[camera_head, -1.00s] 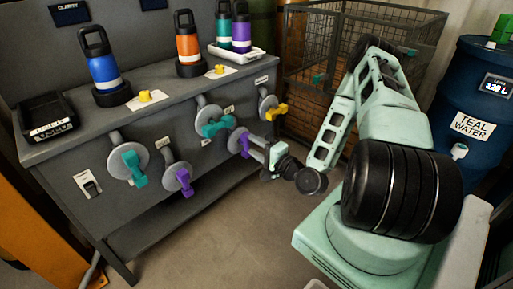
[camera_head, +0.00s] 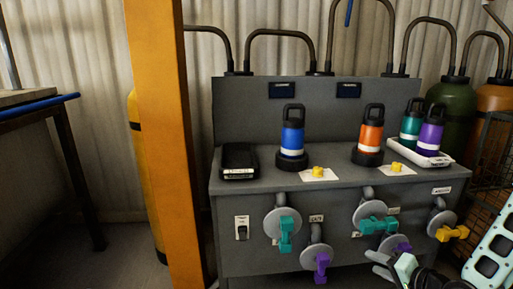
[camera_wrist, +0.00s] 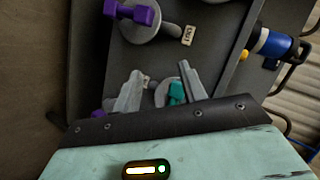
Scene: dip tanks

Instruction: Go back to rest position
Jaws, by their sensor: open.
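My gripper (camera_wrist: 160,70) is open in the wrist view, its two grey fingers spread with nothing held between them. A teal valve handle (camera_wrist: 177,93) shows beyond the fingers, partly hidden by the right one. A purple valve handle (camera_wrist: 145,15) is farther up. In the head view my arm is at the lower right edge, in front of the bench's right valves, and my gripper (camera_head: 383,265) is partly cut off near a purple handle (camera_head: 394,245).
The grey bench (camera_head: 228,185) carries a black tray (camera_head: 239,157), a blue bottle (camera_head: 292,133), an orange bottle (camera_head: 370,130) and a white tray (camera_head: 425,154) with two bottles. An orange post (camera_head: 165,130) stands left of it. A wire cage (camera_head: 494,145) is at right.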

